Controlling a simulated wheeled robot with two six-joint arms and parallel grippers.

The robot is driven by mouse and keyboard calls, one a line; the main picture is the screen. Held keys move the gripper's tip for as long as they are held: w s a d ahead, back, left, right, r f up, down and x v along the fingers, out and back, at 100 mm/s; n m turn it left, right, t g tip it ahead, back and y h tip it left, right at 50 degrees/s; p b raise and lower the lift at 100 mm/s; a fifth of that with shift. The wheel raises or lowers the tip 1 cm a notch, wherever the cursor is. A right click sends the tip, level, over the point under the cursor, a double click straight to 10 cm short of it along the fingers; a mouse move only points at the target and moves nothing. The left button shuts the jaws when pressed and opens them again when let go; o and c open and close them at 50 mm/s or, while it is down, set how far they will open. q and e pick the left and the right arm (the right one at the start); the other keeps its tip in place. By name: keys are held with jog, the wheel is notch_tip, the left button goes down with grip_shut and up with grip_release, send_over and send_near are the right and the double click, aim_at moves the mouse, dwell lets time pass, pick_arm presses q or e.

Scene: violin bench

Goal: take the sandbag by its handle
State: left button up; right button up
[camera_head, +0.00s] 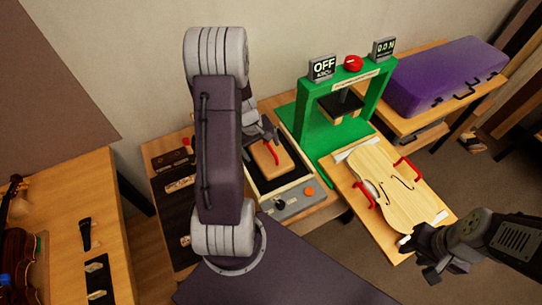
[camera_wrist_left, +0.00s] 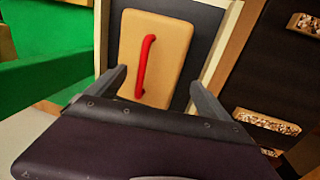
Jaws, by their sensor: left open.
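The sandbag appears to be the tan pad (camera_head: 268,165) with a red handle (camera_head: 273,155) on top, lying on a dark plate in a cream-framed device. It also shows in the left wrist view as a tan pad (camera_wrist_left: 170,65) with the upright red handle (camera_wrist_left: 146,66). My left gripper (camera_head: 262,134) is over the pad's far side, partly hidden by my arm. In the left wrist view its fingers (camera_wrist_left: 157,80) are open and apart, with the handle seen between them; contact is not visible. My right gripper (camera_head: 425,260) is near the violin plate's front corner; its jaws are unclear.
A green press (camera_head: 302,128) stands right of the device. A violin plate (camera_head: 385,190) with red clamps lies on a board in front of it. A purple case (camera_head: 445,75) sits on the bench behind. A dark tray (camera_head: 172,215) is left, with samples.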

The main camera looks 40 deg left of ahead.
aim_at(264, 155)
pick_arm(q)
jog(key=f, duration=0.3)
jog(key=shift+w+d+b, duration=0.15)
jog(key=shift+w+b, duration=0.05)
jog(key=shift+b, duration=0.1)
jog(key=shift+w+f, duration=0.1)
jog(key=shift+f, duration=0.15)
jog(key=shift+r, duration=0.1)
jog(key=c, duration=1)
grip_shut()
jog(key=shift+r, duration=0.15)
notch_tip(264, 155, up, 10)
jog(key=p, duration=0.2)
